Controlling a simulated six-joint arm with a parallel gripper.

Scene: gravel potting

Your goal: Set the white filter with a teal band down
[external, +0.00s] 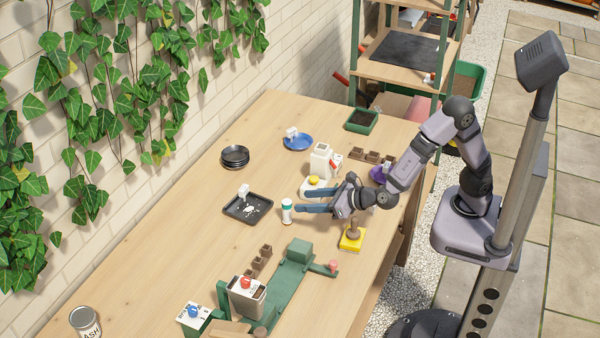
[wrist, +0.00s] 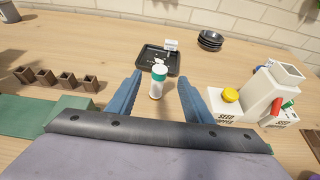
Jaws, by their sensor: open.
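The white filter with a teal band (external: 287,211) stands upright on the wooden table, just beyond the fingertips of my gripper (external: 316,200). In the wrist view the filter (wrist: 157,82) stands between the two blue fingers of my gripper (wrist: 161,88), in front of the black tray. The fingers are spread wide, with a visible gap on each side of the filter. Nothing is held.
A black tray (external: 236,209) with a small white item lies just left of the filter. The white seed dispenser (external: 322,160) with a yellow knob stands close behind my gripper. Small brown pots and a green stand (external: 287,282) are nearer the front.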

